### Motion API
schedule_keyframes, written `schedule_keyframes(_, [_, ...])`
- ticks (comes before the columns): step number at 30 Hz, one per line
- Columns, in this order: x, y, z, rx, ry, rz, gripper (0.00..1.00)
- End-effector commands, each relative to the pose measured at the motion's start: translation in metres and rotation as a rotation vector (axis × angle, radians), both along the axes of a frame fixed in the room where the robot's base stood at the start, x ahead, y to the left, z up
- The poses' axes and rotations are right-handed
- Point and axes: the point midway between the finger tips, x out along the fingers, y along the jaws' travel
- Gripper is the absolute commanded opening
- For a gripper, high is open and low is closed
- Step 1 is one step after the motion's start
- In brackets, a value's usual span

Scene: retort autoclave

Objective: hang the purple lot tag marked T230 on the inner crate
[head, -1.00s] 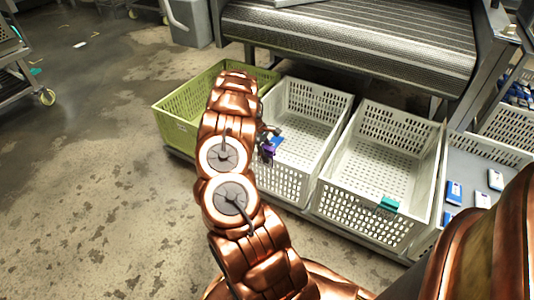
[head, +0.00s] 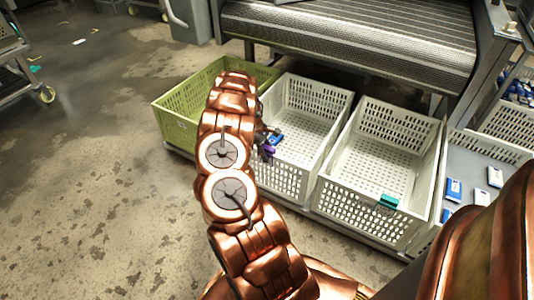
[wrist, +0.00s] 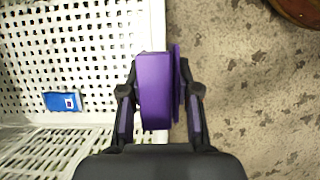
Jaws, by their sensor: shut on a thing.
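My gripper (wrist: 160,105) is shut on the purple lot tag (wrist: 154,90), which shows a broad purple face and a thin purple plate to its right. No T230 marking is readable. In the head view the purple tag (head: 267,151) is at the near wall of the white crate (head: 283,180) beside the green one, with my arm partly in front. In the wrist view the tag overlaps that crate's rim (wrist: 158,30). I cannot tell whether it touches the rim. A blue packet (wrist: 62,101) lies inside this crate.
A green crate (head: 180,128) stands to the left. To the right is another white crate (head: 365,215) with a teal tag (head: 389,201) on its near rim. A conveyor (head: 350,35) stands behind the row. Open floor (head: 100,190) lies in front and to the left.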

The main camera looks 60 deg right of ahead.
Motion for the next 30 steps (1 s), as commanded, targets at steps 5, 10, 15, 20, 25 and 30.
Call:
schedule_keyframes(5, [0.000, 0.000, 0.000, -0.001, 0.000, 0.000, 0.33])
schedule_keyframes(10, [0.000, 0.000, 0.000, -0.001, 0.000, 0.000, 0.50])
schedule_keyframes(15, [0.000, 0.000, 0.000, -0.001, 0.000, 0.000, 0.61])
schedule_keyframes(20, [0.000, 0.000, 0.000, -0.001, 0.000, 0.000, 0.61])
schedule_keyframes(25, [0.002, -0.001, 0.005, -0.002, -0.002, 0.001, 0.61])
schedule_keyframes(30, [0.011, -0.001, 0.026, -0.003, -0.003, -0.001, 0.61])
